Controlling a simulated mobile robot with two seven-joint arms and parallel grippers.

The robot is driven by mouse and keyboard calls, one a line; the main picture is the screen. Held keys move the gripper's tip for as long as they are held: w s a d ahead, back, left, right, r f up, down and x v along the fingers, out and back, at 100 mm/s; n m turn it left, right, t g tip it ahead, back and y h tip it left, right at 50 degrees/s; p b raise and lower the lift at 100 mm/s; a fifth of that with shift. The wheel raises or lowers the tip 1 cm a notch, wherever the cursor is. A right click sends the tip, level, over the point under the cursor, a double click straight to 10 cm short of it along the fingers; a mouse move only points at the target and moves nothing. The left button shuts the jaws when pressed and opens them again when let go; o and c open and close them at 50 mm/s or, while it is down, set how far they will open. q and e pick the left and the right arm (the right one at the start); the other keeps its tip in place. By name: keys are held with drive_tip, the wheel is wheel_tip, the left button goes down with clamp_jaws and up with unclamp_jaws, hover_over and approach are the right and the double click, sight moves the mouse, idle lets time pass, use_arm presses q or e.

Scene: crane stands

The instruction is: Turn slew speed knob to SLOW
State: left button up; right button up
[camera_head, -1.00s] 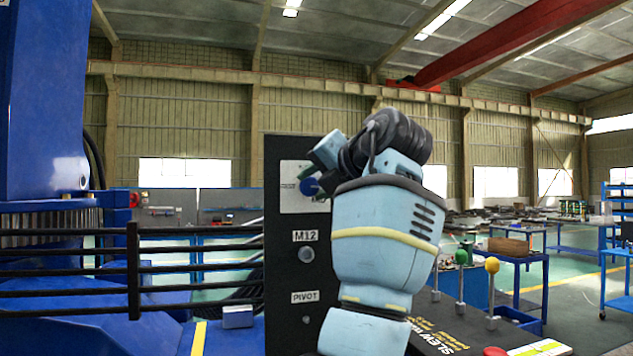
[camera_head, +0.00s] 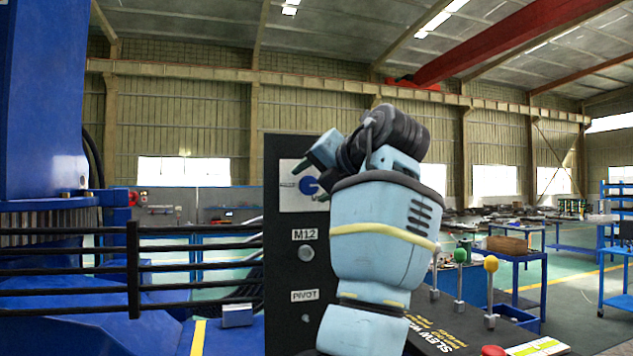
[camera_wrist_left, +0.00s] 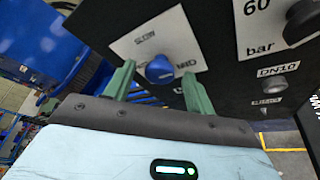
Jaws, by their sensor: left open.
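The blue slew knob (camera_head: 309,185) sits on a white plate (camera_head: 290,202) on the upper part of a black panel. In the left wrist view the knob (camera_wrist_left: 160,69) lies in the picture between the two green fingers, below the word SLOW; other lettering at its right is partly hidden. My left gripper (camera_wrist_left: 158,78) is open and empty, with a finger on each side of the knob. I see no contact. In the head view the left gripper (camera_head: 300,168) is up at the plate, its fingers partly hidden by its wrist. My right gripper is not seen.
The black panel (camera_head: 283,260) carries M12 and PIVOT fittings below the knob. A dark gauge or dial (camera_wrist_left: 303,22) stands right of the plate. Levers with coloured balls (camera_head: 491,264) rise at the right. Black rails (camera_head: 190,268) are at the left.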

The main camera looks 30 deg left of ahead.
use_arm(q)
drive_tip(key=p+v, duration=0.1)
drive_tip(key=v, duration=0.7)
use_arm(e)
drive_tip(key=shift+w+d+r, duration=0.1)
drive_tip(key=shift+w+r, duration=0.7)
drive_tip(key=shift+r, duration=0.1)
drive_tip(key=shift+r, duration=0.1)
use_arm(q)
drive_tip(key=shift+f, duration=0.1)
